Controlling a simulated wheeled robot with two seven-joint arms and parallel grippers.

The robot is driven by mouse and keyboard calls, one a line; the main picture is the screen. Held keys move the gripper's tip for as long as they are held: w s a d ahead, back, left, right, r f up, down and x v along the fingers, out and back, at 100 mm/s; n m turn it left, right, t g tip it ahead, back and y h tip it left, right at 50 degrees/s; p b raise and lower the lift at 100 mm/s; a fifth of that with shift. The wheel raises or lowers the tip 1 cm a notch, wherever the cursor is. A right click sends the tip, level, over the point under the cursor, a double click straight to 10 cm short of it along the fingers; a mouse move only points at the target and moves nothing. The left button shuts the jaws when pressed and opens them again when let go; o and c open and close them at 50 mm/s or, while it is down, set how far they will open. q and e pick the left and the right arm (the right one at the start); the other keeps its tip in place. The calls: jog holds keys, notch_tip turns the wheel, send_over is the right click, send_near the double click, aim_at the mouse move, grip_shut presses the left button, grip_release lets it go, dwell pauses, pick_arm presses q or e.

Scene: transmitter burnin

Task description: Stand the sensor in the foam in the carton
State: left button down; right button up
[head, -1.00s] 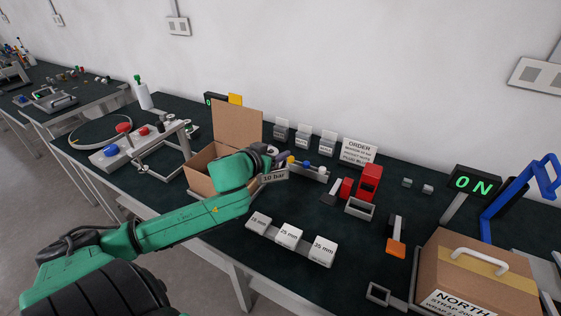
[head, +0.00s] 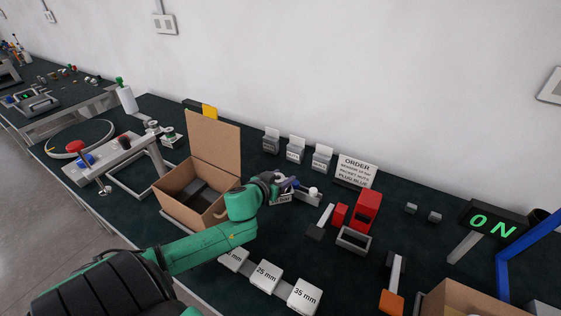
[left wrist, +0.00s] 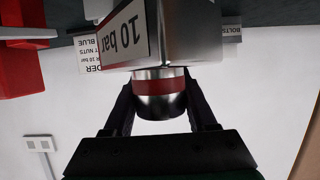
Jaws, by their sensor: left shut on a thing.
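The sensor is a metal cylinder with a red band (left wrist: 160,92) and a squared metal body with a "10 bar" label (left wrist: 124,38). My left gripper (head: 276,186) is shut on its cylindrical part and holds it up in the air; in the head view the sensor (head: 284,198) is partly hidden by the gripper. The open brown carton (head: 180,213) stands to the left of my gripper, with its back flap upright. Dark foam (head: 197,190) shows inside it; its holes cannot be made out. My right gripper is not in view.
An order sign (head: 356,170), a red block (head: 367,211) and small labelled bins (head: 295,153) stand to the right and behind. Size blocks (head: 265,275) lie in front. A valve rig (head: 115,160) stands left of the carton. A second carton (head: 470,300) is at the lower right.

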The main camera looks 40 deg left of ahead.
pick_arm(q)
notch_tip(320, 180, down, 8)
jog(key=shift+w+r+b, duration=0.1)
jog(key=shift+w+b, duration=0.05)
jog(key=shift+b, duration=0.7)
jog(key=c, duration=0.6)
grip_release()
jog(key=shift+f, duration=0.2)
jog(key=o, duration=0.4)
jog(key=shift+s+r, duration=0.1)
jog(key=shift+s, duration=0.1)
jog(key=shift+r, duration=0.1)
